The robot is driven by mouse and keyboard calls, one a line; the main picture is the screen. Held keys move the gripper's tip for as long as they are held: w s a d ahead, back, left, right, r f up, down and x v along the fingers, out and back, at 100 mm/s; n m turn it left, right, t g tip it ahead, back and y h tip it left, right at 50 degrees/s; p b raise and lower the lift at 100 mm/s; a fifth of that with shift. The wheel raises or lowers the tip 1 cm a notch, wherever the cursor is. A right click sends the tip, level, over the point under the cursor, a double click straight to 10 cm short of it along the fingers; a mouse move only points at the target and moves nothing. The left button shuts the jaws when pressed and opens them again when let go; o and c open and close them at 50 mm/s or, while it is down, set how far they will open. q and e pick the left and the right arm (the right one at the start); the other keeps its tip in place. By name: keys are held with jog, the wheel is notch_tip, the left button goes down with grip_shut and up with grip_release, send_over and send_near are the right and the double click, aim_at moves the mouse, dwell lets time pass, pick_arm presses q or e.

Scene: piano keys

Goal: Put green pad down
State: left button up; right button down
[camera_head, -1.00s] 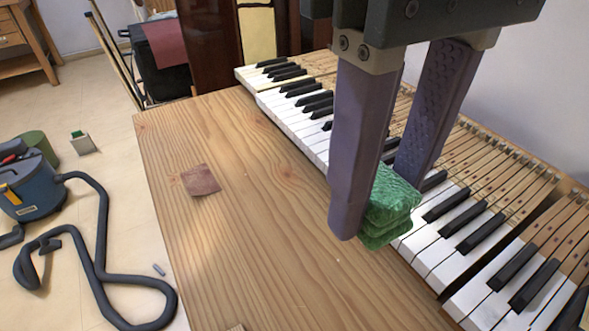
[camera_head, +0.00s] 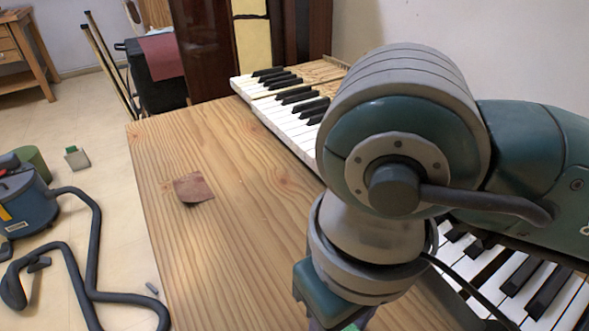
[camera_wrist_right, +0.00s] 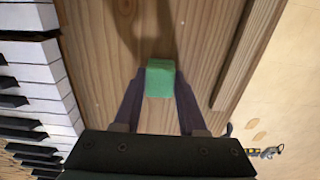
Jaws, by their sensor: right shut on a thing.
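The green pad (camera_wrist_right: 160,82) is a small block held between the two dark fingers of my right gripper (camera_wrist_right: 160,90) in the right wrist view. The wooden table top (camera_wrist_right: 100,60) lies beyond it; I cannot tell whether the pad touches the wood. My left gripper is in neither view.
Piano keys (camera_head: 283,124) run along the table (camera_head: 235,215) and also line the left of the wrist view (camera_wrist_right: 45,85). A brown square of sandpaper or cloth (camera_head: 194,188) lies on the table. A vacuum cleaner (camera_head: 22,203) stands on the floor at left.

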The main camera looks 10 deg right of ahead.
jog(key=shift+f, duration=0.25)
jog(key=shift+f, duration=0.15)
jog(key=shift+c, duration=2.3)
grip_release()
jog(key=shift+r, duration=0.35)
notch_tip(320, 180, up, 12)
jog(key=p, duration=0.1)
